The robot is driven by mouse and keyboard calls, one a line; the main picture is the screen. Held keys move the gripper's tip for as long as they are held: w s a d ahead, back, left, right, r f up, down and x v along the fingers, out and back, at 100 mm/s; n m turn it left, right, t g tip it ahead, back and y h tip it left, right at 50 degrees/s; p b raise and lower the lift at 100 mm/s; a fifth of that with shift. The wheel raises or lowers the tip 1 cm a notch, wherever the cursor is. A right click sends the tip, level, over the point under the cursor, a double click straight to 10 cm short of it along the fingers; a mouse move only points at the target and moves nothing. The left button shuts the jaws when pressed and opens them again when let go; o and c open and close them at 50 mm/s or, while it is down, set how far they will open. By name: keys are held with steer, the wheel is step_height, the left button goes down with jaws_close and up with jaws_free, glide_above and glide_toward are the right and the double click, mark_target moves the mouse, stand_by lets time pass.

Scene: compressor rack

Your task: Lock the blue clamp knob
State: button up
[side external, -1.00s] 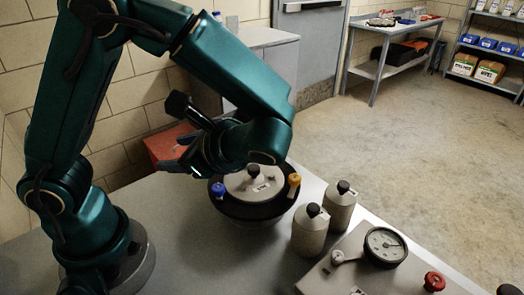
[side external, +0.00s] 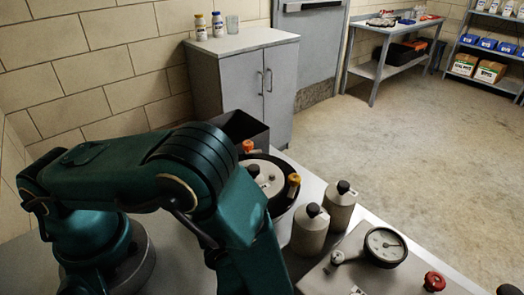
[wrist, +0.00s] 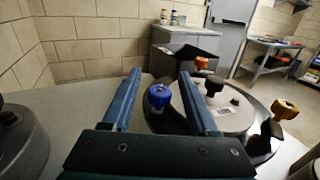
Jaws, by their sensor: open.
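The blue clamp knob (wrist: 159,96) sits at the rim of the round pot in the wrist view, beyond and between my fingers. My gripper (wrist: 168,82) is open and empty, its two blue fingers pointing toward the pot. The pot's pale lid (wrist: 232,112) carries a black centre knob (wrist: 215,83). An orange knob (wrist: 201,63) is at the far rim and a yellow knob (wrist: 285,109) at the right rim. In the side view the lid (side external: 268,176) shows, but my arm hides the blue knob and the gripper.
Two grey canisters (side external: 310,232) (side external: 339,207) stand right of the pot. A panel with a gauge (side external: 385,247) and a red knob (side external: 434,281) is at the front right. A dark open box (side external: 242,132) stands behind the pot.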

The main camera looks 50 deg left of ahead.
steer(key=shift+x, duration=0.75)
jaws_close()
steer(key=shift+w+d+m+t+h, duration=0.15)
steer(key=shift+m+t+h, duration=0.6)
steer(key=shift+t, duration=0.3)
steer(key=shift+w+d+m+t+h, duration=0.1)
steer(key=shift+d+m+t+h, duration=0.05)
steer(key=shift+m+t+h, duration=0.65)
steer(key=shift+t, duration=0.25)
jaws_free()
steer(key=shift+a+y, duration=0.1)
steer(key=shift+y, duration=0.25)
